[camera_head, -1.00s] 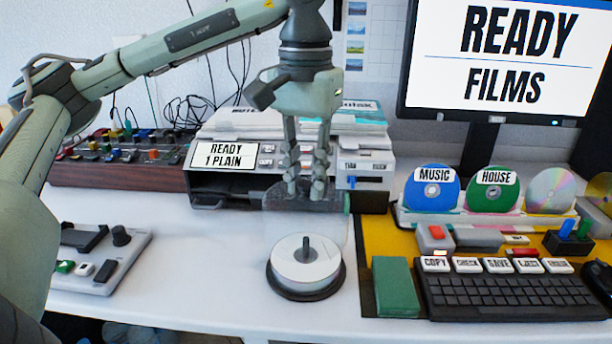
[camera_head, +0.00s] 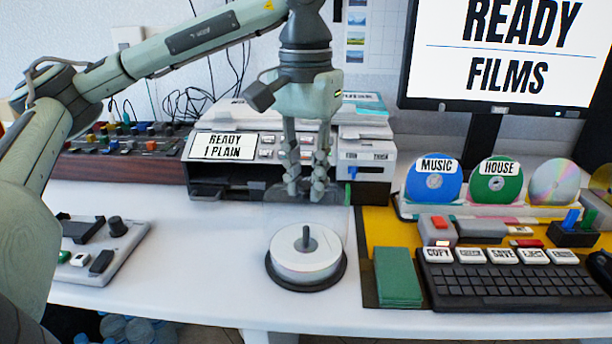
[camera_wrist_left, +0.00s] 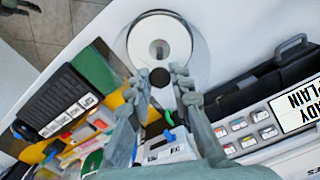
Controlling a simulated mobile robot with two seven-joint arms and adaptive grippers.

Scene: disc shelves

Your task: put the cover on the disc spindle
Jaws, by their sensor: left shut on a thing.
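The disc spindle stands on the white desk in the head view, a stack of pale discs (camera_head: 290,264) on a dark round base with a dark central post. My left gripper (camera_head: 306,190) is above and slightly behind it, pointing down. It is shut on the knob of a see-through cover (camera_head: 285,217), whose faint outline hangs just above the spindle. In the left wrist view the dark knob (camera_wrist_left: 160,77) sits between the fingertips, and the disc stack (camera_wrist_left: 160,28) shows beyond it through or beside the clear cover. The cover's lower edge is hard to make out. My right gripper is out of view.
A disc machine labelled READY 1 PLAIN (camera_head: 223,146) stands behind the gripper. A green block (camera_head: 398,276) and a keyboard (camera_head: 510,290) lie right of the spindle. A control panel (camera_head: 100,255) is at left. The desk between panel and spindle is clear.

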